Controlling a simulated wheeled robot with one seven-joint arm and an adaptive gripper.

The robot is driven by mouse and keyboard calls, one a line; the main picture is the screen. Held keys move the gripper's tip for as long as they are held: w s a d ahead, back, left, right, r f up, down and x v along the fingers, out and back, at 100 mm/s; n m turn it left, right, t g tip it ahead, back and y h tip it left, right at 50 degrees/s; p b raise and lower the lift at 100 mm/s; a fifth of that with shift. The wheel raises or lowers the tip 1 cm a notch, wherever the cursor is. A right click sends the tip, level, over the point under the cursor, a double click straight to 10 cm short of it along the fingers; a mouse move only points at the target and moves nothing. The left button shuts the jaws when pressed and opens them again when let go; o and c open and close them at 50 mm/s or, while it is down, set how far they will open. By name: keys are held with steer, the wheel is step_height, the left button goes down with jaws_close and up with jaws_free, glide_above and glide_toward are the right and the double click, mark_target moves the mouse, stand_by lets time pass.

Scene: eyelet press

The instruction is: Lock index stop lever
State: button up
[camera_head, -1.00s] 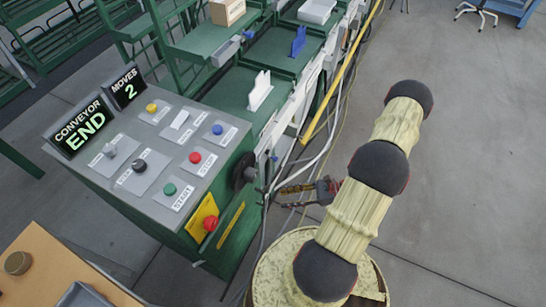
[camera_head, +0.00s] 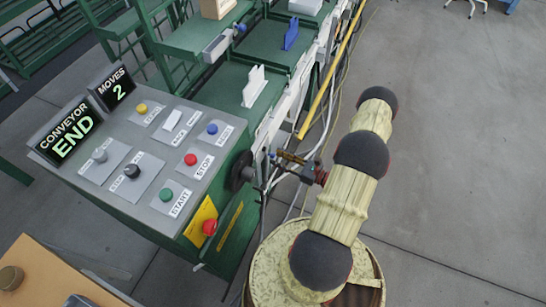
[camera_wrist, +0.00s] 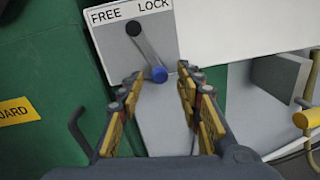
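The index stop lever (camera_wrist: 146,50) shows in the wrist view on a white plate (camera_wrist: 106,42) marked FREE at left and LOCK at right. It runs from a black pivot (camera_wrist: 133,28) down and to the right to a blue knob (camera_wrist: 158,74). My gripper (camera_wrist: 160,82) is open, with one finger on each side of the knob. Whether a finger touches the knob cannot be told. In the head view my gripper (camera_head: 279,158) is beside the green machine's side, with a small blue knob at its tips. The lever's plate is hidden there.
The control panel (camera_head: 150,150) has several buttons, and a display (camera_head: 70,135) reads CONVEYOR END, MOVES 2. A red button (camera_head: 209,227) and black handwheel (camera_head: 241,171) are on the machine's near side. Cables and a yellow rail (camera_head: 325,90) run behind my gripper. Open floor lies right.

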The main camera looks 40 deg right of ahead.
mark_target(273, 156)
steer(key=shift+b+x, duration=0.3)
steer(key=shift+x, duration=1.25)
steer(key=shift+c, duration=0.4)
steer(key=c, duration=0.7)
jaws_close()
